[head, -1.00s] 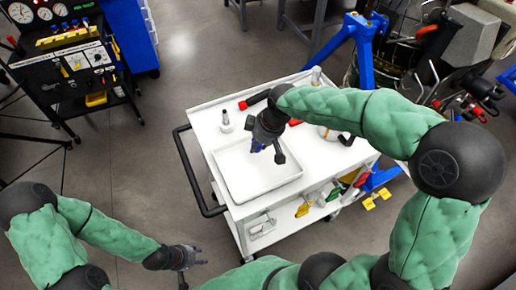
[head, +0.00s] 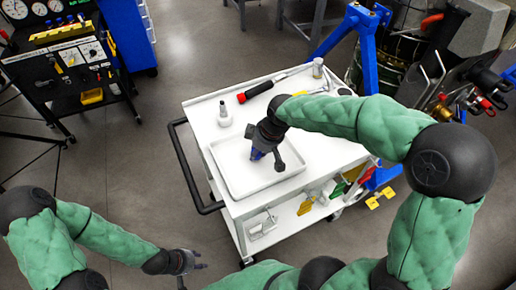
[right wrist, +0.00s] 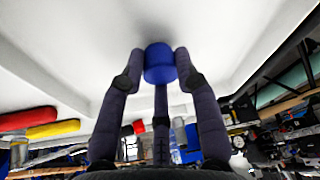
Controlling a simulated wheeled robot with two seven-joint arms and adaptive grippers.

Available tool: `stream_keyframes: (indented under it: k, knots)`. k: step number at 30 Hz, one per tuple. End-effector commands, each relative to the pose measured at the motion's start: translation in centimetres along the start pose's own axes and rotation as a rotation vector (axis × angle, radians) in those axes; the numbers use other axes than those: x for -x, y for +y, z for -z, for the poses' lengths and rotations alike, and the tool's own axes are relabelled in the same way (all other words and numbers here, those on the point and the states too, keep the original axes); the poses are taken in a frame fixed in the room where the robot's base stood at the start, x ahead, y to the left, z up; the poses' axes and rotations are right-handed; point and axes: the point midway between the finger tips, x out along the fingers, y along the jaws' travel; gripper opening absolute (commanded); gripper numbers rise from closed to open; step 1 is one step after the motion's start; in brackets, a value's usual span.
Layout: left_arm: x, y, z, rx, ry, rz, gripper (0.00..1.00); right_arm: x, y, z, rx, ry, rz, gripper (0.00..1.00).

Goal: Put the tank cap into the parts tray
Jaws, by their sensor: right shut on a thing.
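The blue tank cap (head: 257,153) is between the fingers of my right gripper (head: 267,160). In the right wrist view the cap (right wrist: 159,63) shows as a short blue cylinder pinched between the fingertips, close to a white surface. The parts tray (head: 237,187) is a shallow white tray on the cart top, and my right gripper is over its inside. I cannot tell whether the cap touches the tray floor. My left gripper (head: 192,270) is open and empty, low in front of the cart and away from the tray.
The white cart (head: 200,110) also carries a small bottle (head: 224,115), a red-and-black tool (head: 255,92) and a metal cylinder (head: 317,68) behind the tray. Its black handle (head: 190,172) is on the left. Blue stand legs (head: 362,50) rise at the back right.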

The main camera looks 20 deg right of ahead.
Motion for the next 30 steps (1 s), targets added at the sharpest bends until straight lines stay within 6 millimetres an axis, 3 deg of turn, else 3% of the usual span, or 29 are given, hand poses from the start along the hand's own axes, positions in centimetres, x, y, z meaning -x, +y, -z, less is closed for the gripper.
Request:
stream_keyframes:
  k: [23,24,27,30]
  knots:
    - [-0.43,-0.15,0.03,0.000,0.000,0.000,0.40,-0.75,0.02,-0.24,0.000,0.000,0.000,0.00]
    - [-0.43,-0.16,0.03,0.000,0.000,0.000,0.40,-0.77,0.02,-0.24,0.000,0.000,0.000,0.35]
    - [-0.39,-0.14,0.02,0.000,0.000,0.000,0.40,-0.72,0.02,-0.23,0.000,0.000,0.000,0.60]
    - [-0.39,-0.14,0.03,0.000,0.000,0.000,0.40,-0.71,0.02,-0.23,0.000,0.000,0.000,0.60]
